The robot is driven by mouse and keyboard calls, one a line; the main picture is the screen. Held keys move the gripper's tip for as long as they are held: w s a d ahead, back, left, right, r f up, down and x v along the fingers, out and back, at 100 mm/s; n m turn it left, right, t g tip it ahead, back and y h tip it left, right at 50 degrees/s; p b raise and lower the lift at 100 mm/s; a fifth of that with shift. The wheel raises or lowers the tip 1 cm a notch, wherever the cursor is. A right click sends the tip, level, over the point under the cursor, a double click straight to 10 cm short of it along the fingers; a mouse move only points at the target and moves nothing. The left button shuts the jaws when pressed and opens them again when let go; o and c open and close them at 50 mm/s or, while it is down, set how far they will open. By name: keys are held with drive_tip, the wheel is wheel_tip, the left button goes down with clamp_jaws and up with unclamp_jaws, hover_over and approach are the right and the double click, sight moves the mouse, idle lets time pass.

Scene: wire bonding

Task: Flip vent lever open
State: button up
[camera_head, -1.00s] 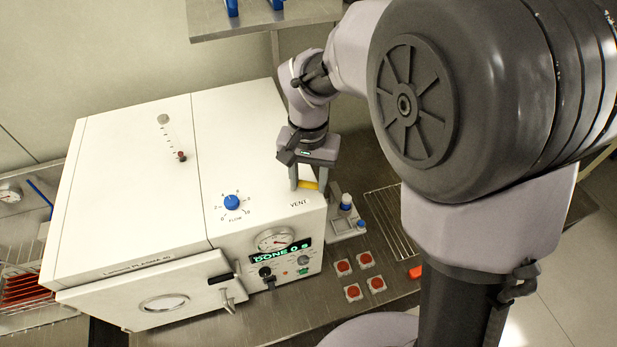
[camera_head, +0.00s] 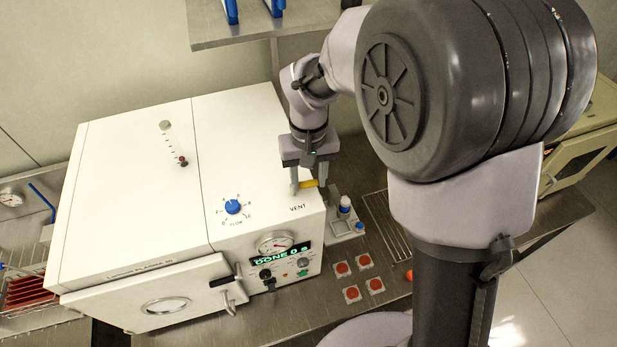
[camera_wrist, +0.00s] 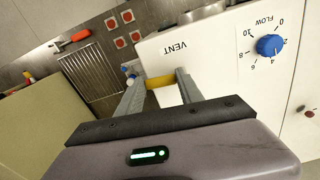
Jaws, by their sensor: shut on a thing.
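The yellow vent lever (camera_head: 309,184) sits on top of the white plasma machine (camera_head: 140,215), near its right edge and beside the printed word VENT. My gripper (camera_head: 308,186) points down at it from above. In the wrist view, the lever (camera_wrist: 160,82) lies crosswise between the two fingers of my gripper (camera_wrist: 161,88), which are shut on it. The fingers hide the lever's ends and its pivot, so its exact angle is hard to tell.
A blue flow knob (camera_head: 232,207) stands left of the lever. The machine's front has a gauge (camera_head: 275,243) and a lit display reading DONE 0 s. Several red-topped squares (camera_head: 342,268) lie on the steel bench.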

drive_tip(key=shift+w+n, duration=0.2)
drive_tip(key=shift+n, duration=0.3)
drive_tip(key=o, duration=1.4)
wheel_tip(320, 180, up, 18)
drive_tip(key=shift+f+p, duration=0.25)
drive_tip(key=shift+p, duration=1)
